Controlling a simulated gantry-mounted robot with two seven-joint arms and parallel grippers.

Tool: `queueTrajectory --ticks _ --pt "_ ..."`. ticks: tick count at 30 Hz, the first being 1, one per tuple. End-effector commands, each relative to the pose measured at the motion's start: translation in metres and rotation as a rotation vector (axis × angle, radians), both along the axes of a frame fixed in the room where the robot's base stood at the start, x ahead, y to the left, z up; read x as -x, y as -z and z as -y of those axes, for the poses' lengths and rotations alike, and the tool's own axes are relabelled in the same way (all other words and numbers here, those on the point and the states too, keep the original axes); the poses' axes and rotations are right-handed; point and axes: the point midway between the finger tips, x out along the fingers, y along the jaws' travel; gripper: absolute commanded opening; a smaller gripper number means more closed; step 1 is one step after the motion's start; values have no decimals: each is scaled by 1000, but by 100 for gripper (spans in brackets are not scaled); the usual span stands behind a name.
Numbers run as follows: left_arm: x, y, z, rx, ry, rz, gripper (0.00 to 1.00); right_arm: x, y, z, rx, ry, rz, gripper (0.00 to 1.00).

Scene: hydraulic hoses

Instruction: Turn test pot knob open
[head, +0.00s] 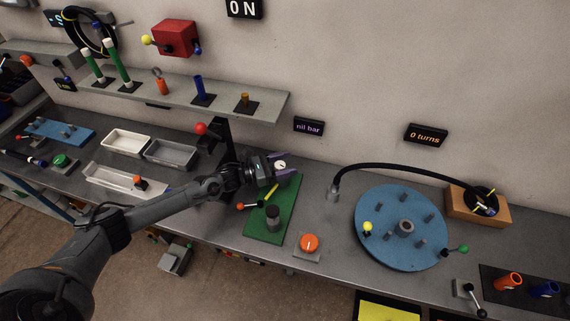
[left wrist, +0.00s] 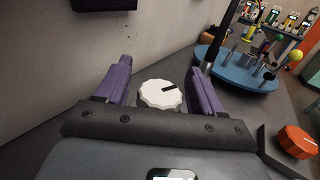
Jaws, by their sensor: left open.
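A white round knob (head: 279,166) with a black pointer mark is at the back end of the green plate (head: 290,203). My left gripper (head: 283,164) is at this knob, with its purple fingers open. In the left wrist view the knob (left wrist: 162,95) lies between the two fingers, with a gap visible on each side. Its pointer line points up and to the right in that view. A dark grey cylinder (head: 273,217) and a yellow lever (head: 271,190) are on the green plate. My right gripper is not in view.
An orange knob (head: 309,243) sits on a grey base right of the green plate. A blue round plate (head: 380,244) with pegs and a black hose (head: 405,169) is further right. The wall display (head: 309,127) reads "nil bar". A shelf (head: 270,103) is behind my arm.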

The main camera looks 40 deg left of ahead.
Motion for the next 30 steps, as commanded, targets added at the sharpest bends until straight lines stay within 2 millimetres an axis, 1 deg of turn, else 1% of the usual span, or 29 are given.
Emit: queueTrajectory --ticks 4,5,12,14,15,17,20,25,30 --pt "0 0 0 0 0 0 67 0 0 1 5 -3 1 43" --pt "0 0 0 0 0 0 64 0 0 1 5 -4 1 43" --pt "0 0 0 1 0 -1 27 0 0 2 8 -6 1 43" --pt "0 0 0 1 0 -1 18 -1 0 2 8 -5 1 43" --pt "0 0 0 1 0 -1 16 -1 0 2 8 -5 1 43" --pt "0 0 0 0 -5 -1 16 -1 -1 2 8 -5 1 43" --pt "0 -2 1 1 -52 -3 16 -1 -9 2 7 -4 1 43" --pt "-1 -3 -1 4 -223 -3 16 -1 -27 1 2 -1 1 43" --pt "-2 -1 -4 3 -365 -3 16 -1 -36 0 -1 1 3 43"
